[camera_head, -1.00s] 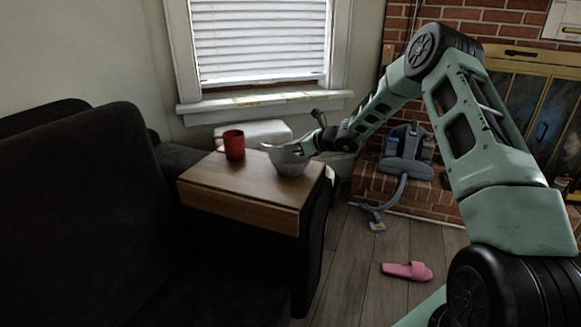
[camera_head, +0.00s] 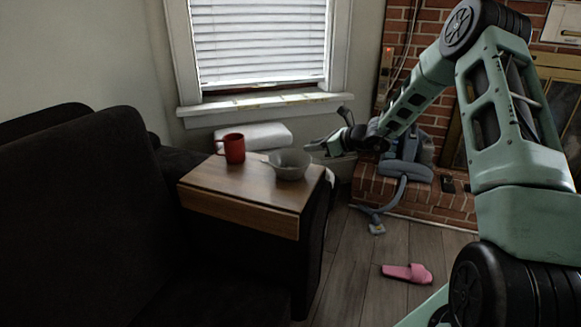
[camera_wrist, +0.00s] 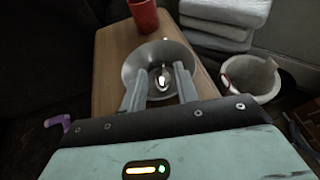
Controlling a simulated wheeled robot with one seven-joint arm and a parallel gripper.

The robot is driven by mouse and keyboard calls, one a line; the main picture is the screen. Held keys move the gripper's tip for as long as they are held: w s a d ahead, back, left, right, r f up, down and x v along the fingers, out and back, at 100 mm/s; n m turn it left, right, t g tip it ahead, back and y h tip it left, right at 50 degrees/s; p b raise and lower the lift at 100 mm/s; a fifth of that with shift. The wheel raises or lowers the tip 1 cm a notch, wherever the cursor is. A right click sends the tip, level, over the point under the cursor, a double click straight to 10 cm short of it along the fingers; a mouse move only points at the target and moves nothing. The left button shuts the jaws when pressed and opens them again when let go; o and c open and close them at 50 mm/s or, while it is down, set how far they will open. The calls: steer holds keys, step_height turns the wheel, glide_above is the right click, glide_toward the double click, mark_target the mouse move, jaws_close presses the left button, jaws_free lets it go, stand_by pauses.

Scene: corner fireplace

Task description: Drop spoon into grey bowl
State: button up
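The grey bowl (camera_head: 291,170) stands upright on the small wooden table in the head view, right of the red mug. It also shows in the wrist view (camera_wrist: 133,66), beyond my fingers. A shiny metal spoon (camera_wrist: 163,79) shows inside the bowl in the wrist view, between my two fingers in the picture. My gripper (camera_wrist: 161,68) is open with its fingers spread and nothing held between them. In the head view my gripper (camera_head: 309,146) is just right of the bowl and above it, apart from it. The spoon is hard to make out in the head view.
The red mug (camera_head: 234,148) stands on the wooden table (camera_head: 225,183). A dark sofa (camera_head: 80,215) is at left. A vacuum cleaner (camera_head: 404,171) stands by the brick hearth. A pink slipper (camera_head: 407,272) lies on the floor. A white bin (camera_wrist: 228,84) is right of the table.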

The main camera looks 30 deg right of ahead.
steer(key=v, duration=0.8)
steer(key=shift+p, duration=0.4)
steer(key=shift+s+r, duration=0.1)
steer(key=s+a+r+n+g+y, duration=0.1)
steer(key=s+a+n+g, duration=0.3)
steer(key=a, duration=0.6)
steer(key=s+a+r+n+g+y, duration=0.1)
steer(key=s+a+n+g, duration=0.25)
steer(key=a+n, duration=0.55)
steer(key=s+a+n+g+y, duration=0.1)
steer(key=s+a+n+g, duration=0.25)
steer(key=a, duration=0.85)
steer(key=s+a+n+g+h, duration=0.1)
steer(key=s+a+n+h, duration=0.3)
steer(key=s+n, duration=0.8)
steer(key=s+a+n+h, duration=0.4)
steer(key=s+n, duration=0.6)
steer(key=s, duration=0.4)
step_height(320, 180, up, 21)
steer(key=p, duration=2)
steer(key=shift+d, duration=0.25)
